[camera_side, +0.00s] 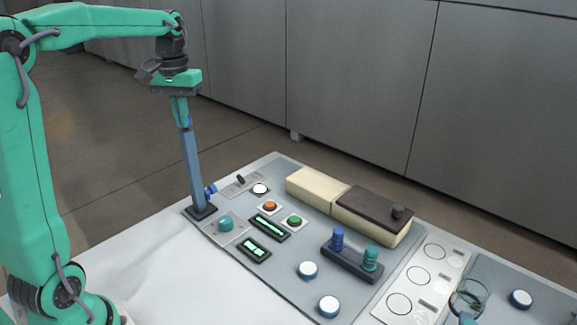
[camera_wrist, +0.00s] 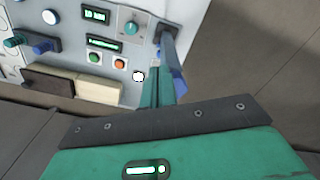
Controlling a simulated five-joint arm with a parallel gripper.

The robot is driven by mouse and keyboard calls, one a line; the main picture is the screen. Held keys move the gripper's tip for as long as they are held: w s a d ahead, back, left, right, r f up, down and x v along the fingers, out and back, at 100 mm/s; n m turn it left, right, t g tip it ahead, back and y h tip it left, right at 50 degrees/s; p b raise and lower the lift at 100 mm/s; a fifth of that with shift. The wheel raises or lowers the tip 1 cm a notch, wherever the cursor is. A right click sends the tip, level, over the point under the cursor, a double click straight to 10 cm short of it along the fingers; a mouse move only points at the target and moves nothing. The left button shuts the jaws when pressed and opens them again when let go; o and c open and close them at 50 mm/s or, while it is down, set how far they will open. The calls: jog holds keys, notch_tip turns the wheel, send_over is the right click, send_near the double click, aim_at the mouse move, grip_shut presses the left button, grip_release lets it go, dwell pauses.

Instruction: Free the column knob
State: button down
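A blue-grey column (camera_side: 191,165) stands upright on a dark square base (camera_side: 201,211) at the panel's left corner. A blue knob (camera_side: 210,189) sticks out from its right side, low down. A smaller blue piece (camera_side: 189,122) shows near the column's top. My gripper (camera_side: 181,118) points down at the top of the column, its green fingers close together. In the wrist view the fingers (camera_wrist: 158,88) overlap the column (camera_wrist: 169,45), with a blue part (camera_wrist: 179,82) beside them. I cannot tell whether the fingers grip anything or only stand beside the column.
Close to the base are a teal dial (camera_side: 226,223), an orange button (camera_side: 270,206), a green button (camera_side: 294,221) and lit displays. A dark holder (camera_side: 350,261) carries blue and teal pegs. The white table left is clear.

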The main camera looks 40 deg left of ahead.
jog(key=shift+s+d, duration=0.2)
jog(key=shift+d, duration=0.15)
dwell(0.6)
jog(key=shift+r, duration=0.1)
jog(key=shift+r, duration=2.9)
jog(key=shift+a, duration=0.1)
jog(key=a, duration=0.1)
jog(key=s+a+r, duration=0.1)
jog(key=shift+s+a, duration=0.1)
jog(key=shift+a, duration=0.2)
jog(key=shift+f, duration=0.2)
notch_tip(320, 180, down, 7)
jog(key=shift+r, duration=0.2)
